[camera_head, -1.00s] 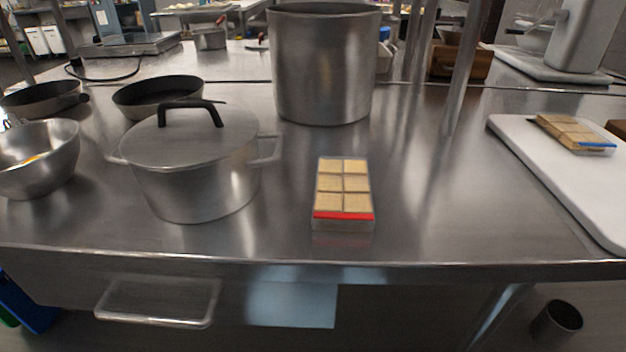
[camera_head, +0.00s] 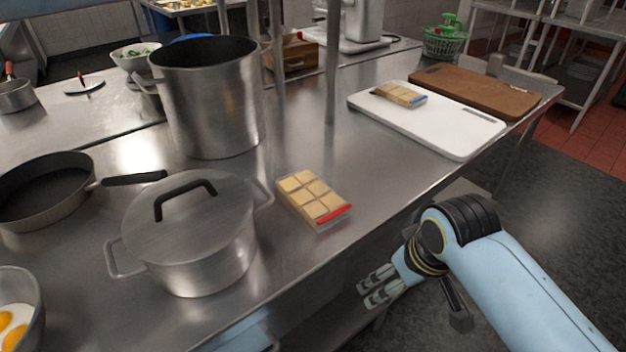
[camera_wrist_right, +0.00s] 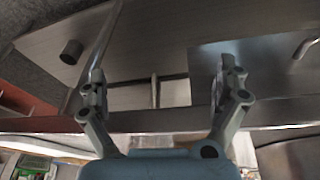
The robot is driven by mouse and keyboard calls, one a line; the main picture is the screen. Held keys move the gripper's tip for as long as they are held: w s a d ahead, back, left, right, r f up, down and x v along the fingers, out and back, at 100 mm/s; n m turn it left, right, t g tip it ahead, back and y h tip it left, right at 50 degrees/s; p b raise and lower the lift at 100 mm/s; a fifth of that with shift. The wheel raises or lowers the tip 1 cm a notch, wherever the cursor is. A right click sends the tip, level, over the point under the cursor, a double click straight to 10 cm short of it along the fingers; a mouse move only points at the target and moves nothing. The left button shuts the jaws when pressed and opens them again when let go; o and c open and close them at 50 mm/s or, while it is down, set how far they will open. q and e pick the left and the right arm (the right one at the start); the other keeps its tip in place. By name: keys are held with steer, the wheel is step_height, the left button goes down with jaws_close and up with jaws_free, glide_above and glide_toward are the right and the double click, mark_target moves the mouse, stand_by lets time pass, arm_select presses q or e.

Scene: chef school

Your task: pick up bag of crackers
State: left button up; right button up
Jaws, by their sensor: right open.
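A bag of crackers (camera_head: 313,199) with a red strip lies on the steel table near its front edge, right of the lidded pot. A second pack of crackers (camera_head: 400,95) with a blue strip lies on the white cutting board. My right gripper (camera_head: 366,291) is off the table's front edge, lower right of the red-striped bag and apart from it. In the right wrist view its two fingers (camera_wrist_right: 160,88) are spread and hold nothing. That view shows no crackers. My left gripper is not in view.
The lidded pot (camera_head: 190,235) stands close left of the red-striped bag, a tall pot (camera_head: 207,100) behind it. A frying pan (camera_head: 42,192) is at left. The white board (camera_head: 455,135) and a brown board (camera_head: 475,90) lie at right. Bare steel separates bag and white board.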

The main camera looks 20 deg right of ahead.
steer(key=w+a+r, duration=0.1)
steer(key=w+r, duration=0.2)
steer(key=r, duration=0.3)
steer(key=n+y+p, duration=0.1)
steer(key=n+p, duration=0.1)
glide_toward(313, 193)
steer(key=f, duration=0.1)
steer(key=w+f, duration=0.1)
steer(key=f, duration=0.1)
steer(key=shift+w+f+t+y, duration=0.2)
steer(key=shift+f+t+y, duration=0.1)
steer(key=shift+t, duration=0.1)
steer(key=x, duration=0.5)
steer(key=shift+s+f, duration=0.15)
steer(key=shift+f, duration=0.35)
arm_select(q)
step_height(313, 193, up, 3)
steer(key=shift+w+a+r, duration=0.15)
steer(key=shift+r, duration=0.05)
arm_select(e)
steer(key=c, duration=1.1)
